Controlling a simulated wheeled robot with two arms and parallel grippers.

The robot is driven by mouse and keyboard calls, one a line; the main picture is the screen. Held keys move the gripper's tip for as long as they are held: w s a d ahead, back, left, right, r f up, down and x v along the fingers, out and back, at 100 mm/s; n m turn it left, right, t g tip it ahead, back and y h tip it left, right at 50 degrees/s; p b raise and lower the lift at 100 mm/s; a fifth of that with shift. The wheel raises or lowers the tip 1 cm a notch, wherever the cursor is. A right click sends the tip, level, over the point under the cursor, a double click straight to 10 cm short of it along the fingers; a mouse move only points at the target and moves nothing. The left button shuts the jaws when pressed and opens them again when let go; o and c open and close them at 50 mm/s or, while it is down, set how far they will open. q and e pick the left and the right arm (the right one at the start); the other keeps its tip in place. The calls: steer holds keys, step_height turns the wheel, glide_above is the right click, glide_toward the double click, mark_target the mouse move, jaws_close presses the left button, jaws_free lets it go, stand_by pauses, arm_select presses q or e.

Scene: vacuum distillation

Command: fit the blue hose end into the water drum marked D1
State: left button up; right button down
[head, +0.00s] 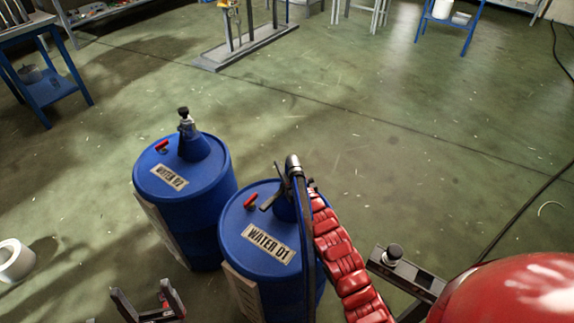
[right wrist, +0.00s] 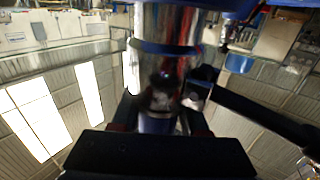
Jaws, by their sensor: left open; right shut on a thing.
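The blue water drum marked D1 (head: 232,238) stands upright at the lower middle of the head view, with a blue cone (head: 284,210) on its lid. The hose end (head: 293,164), a metal fitting on a dark hose (head: 307,250), is over the cone; I cannot tell whether it is seated. My right gripper (head: 309,187), mostly hidden behind the hose, is shut on the hose end. The right wrist view shows its metal cylinder with a blue band (right wrist: 165,47) rising from the jaws. My left gripper (head: 150,300) is open and empty, left of D1.
A second blue drum, marked D2 (head: 215,165), stands close behind D1 to the left, with a capped fitting (head: 185,120) on its cone. A white roll (head: 15,260) is at the far left. A blue stand (head: 50,92) is at the upper left. The floor to the right is largely clear.

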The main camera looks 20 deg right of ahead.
steer(key=shift+f, duration=0.15)
steer(key=shift+c, duration=1.7)
jaws_free()
steer(key=shift+s, duration=0.1)
steer(key=s+d, duration=0.1)
steer(key=s, duration=1.6)
steer(key=shift+d+p, duration=0.3)
steer(key=shift+d, duration=0.05)
